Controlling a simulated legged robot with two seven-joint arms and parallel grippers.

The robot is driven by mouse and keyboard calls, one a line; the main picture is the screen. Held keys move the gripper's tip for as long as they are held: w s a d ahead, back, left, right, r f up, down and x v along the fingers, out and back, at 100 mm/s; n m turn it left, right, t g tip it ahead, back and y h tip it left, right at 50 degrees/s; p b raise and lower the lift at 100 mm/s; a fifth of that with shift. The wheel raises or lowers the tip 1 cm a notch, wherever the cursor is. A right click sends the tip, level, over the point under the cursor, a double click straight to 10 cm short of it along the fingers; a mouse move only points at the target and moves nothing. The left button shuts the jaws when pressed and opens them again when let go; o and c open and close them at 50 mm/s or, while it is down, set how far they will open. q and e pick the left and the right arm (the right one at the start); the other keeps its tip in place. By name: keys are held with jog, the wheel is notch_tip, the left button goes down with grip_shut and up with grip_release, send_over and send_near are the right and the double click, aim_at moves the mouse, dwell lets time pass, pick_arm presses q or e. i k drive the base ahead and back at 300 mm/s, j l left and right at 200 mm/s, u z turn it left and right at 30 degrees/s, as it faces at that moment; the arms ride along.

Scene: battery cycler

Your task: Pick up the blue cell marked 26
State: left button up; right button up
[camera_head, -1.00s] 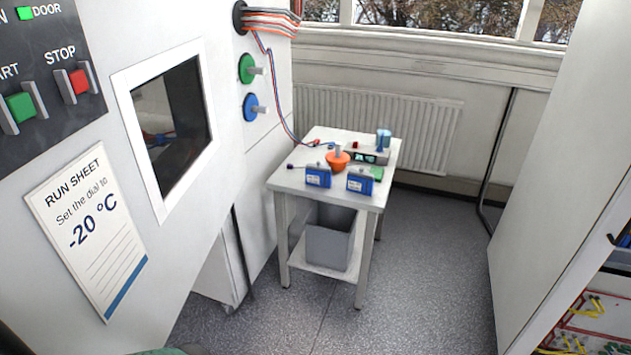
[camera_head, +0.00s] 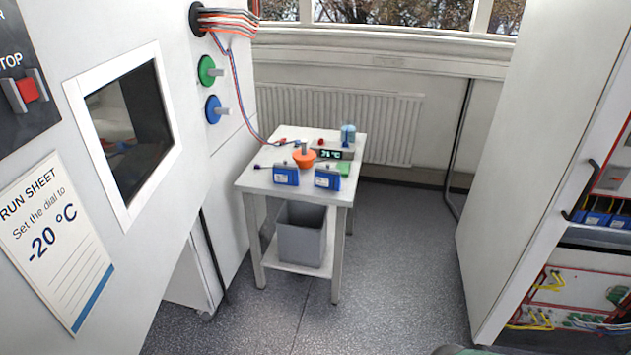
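Two blue cells stand on the white table, a left one (camera_head: 286,175) and a right one (camera_head: 327,179), near its front edge. Their labels are too small to read, so I cannot tell whether either is marked 26. Several more blue cells (camera_head: 597,219) sit in a row on a shelf of the cabinet at the right; their marks cannot be read either. Neither of my grippers shows in this view.
The white table (camera_head: 256,184) also holds an orange object (camera_head: 304,159), a small display unit (camera_head: 333,153) and a blue cylinder (camera_head: 348,133). A grey bin (camera_head: 300,243) stands on its lower shelf. Grey floor (camera_head: 400,270) is clear between the table and the cabinet (camera_head: 535,150).

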aim_at(281, 176)
jog(key=i+z, duration=0.2)
jog(key=i, duration=1.2)
jog(key=i+j+z, duration=0.15)
jog(key=i, duration=1.25)
